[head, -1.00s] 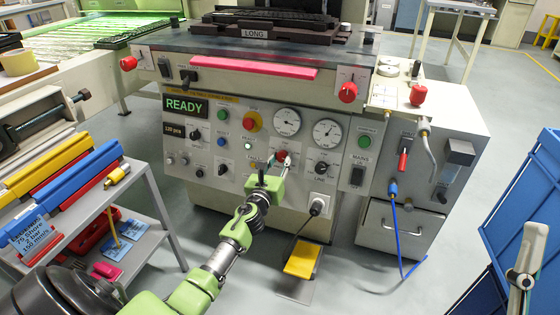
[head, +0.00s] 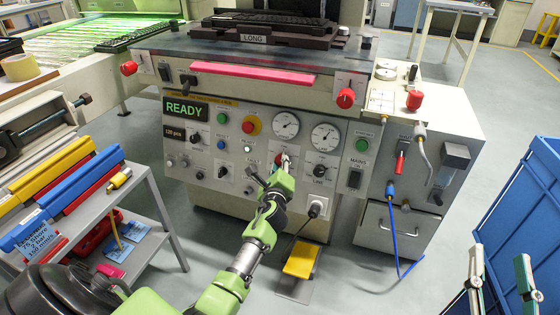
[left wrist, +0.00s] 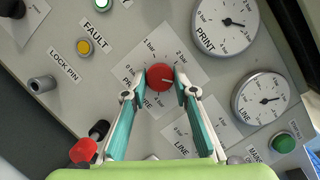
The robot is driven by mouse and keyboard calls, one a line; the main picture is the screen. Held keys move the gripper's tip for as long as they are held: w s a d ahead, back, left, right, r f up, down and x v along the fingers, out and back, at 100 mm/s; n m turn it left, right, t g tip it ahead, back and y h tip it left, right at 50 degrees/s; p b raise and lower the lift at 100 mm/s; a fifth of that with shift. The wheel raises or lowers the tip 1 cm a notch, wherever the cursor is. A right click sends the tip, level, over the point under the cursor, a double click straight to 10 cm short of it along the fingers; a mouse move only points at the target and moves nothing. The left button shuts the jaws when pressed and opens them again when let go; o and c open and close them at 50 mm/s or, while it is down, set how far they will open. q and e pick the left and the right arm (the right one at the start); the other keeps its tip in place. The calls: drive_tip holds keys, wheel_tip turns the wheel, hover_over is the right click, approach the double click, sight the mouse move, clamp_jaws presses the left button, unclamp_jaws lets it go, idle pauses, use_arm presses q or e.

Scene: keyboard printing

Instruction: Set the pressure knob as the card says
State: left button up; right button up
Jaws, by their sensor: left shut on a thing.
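The red pressure knob (left wrist: 160,77) sits on a white scale plate (left wrist: 187,62) marked in bar. My left gripper (left wrist: 161,84) is shut on the knob, with a teal finger on each side. The knob's pale mark points right and slightly down in the left wrist view, past the 2 bar label, toward one finger. Part of the scale is hidden by the fingers. In the head view my left gripper (head: 286,165) covers most of the knob. A blue card (head: 38,240) at the left reads 75 Shore, 3 bar and 150 mm/s. My right gripper (head: 498,280) is open and empty at the lower right.
The PRINT gauge (left wrist: 226,22) and LINE gauge (left wrist: 262,98) are beside the knob. A yellow lamp (left wrist: 84,46) and a green button (left wrist: 283,142) are nearby. A shelf cart (head: 145,215) stands left, a blue bin (head: 525,200) right. A yellow pedal (head: 301,260) lies below the panel.

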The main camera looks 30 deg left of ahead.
use_arm(q)
drive_tip(key=n+g+p, duration=0.1)
drive_tip(key=n, duration=0.2)
drive_tip(key=shift+r, duration=0.2)
use_arm(e)
drive_tip(key=s+d+f+g+h+p, duration=0.15)
drive_tip(key=f+g, duration=0.25)
drive_tip(key=f, duration=0.4)
drive_tip(key=s+d+f+g+h+p, duration=0.1)
drive_tip(key=s+d+f+g, duration=0.1)
drive_tip(key=f+g, duration=0.45)
use_arm(q)
drive_tip(key=shift+n+g+h+p, duration=0.15)
drive_tip(key=shift+n+g+p, duration=0.35)
drive_tip(key=shift+n+p, duration=0.95)
drive_tip(key=shift+n+g+h+p, duration=0.15)
drive_tip(key=shift+n+g+p, duration=0.4)
drive_tip(key=shift+n, duration=1.8)
use_arm(e)
drive_tip(key=s+d+f+g+h, duration=0.1)
drive_tip(key=s+d+f+g, duration=0.1)
drive_tip(key=s, duration=0.5)
drive_tip(key=s+d+f+g+h, duration=0.1)
drive_tip(key=s+d+f+g, duration=0.1)
drive_tip(key=s+f+g, duration=0.2)
drive_tip(key=shift+s+d+f+m, duration=0.35)
drive_tip(key=shift+s+f, duration=0.6)
drive_tip(key=shift+s, duration=1.15)
drive_tip(key=shift+a, duration=0.1)
